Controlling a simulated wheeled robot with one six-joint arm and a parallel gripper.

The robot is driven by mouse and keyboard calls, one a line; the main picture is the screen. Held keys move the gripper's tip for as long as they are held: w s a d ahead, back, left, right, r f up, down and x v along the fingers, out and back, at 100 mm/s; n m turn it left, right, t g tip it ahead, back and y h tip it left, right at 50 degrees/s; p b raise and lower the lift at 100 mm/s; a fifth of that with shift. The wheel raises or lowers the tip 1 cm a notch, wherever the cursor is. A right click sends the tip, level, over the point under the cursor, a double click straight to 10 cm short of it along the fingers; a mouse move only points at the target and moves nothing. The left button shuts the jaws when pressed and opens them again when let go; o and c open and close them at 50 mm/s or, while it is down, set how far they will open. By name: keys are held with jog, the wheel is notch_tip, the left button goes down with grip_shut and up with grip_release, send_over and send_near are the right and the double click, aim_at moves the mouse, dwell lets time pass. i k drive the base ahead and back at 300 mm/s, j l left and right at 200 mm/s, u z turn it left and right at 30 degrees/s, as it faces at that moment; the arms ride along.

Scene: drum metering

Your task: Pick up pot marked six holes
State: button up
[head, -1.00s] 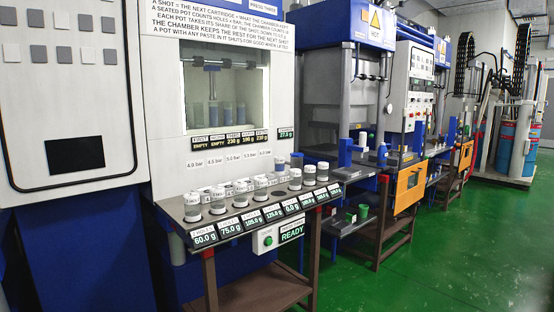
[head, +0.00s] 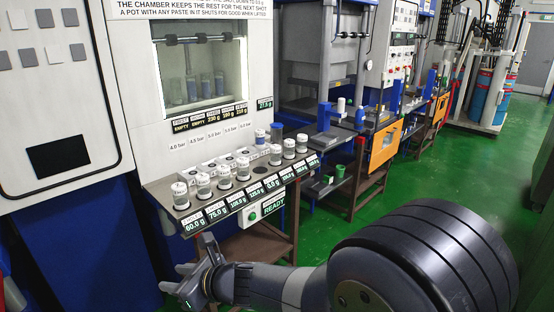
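Several clear pots with white lids stand in a front row on the metering shelf (head: 170,207). They include a leftmost pot (head: 180,196), a second pot (head: 203,187), a third pot (head: 224,178) and a fourth pot (head: 243,170). More pots stand at the right end, among them a right-end pot (head: 301,144). A bare place lies between the fourth pot and the right group, above a 0.0 g display. The hole marks are too small to read, so I cannot tell which pot is marked six holes. My gripper (head: 171,277) is open and empty, low in front of the shelf.
A green READY button box (head: 252,211) hangs under the shelf's display strip. A row of white-topped items and a blue-capped pot (head: 276,133) stand behind the front pots. A brown lower shelf (head: 262,240) is below. Green floor lies open to the right.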

aim_at(260, 134)
jog(key=i+j+z, duration=0.15)
jog(key=i+z, duration=0.3)
jog(key=i+j+z, duration=0.3)
jog(key=i+z, duration=0.2)
jog(key=i+j+z, duration=0.15)
jog(key=i+j, duration=1.2)
jog(key=j, duration=0.1)
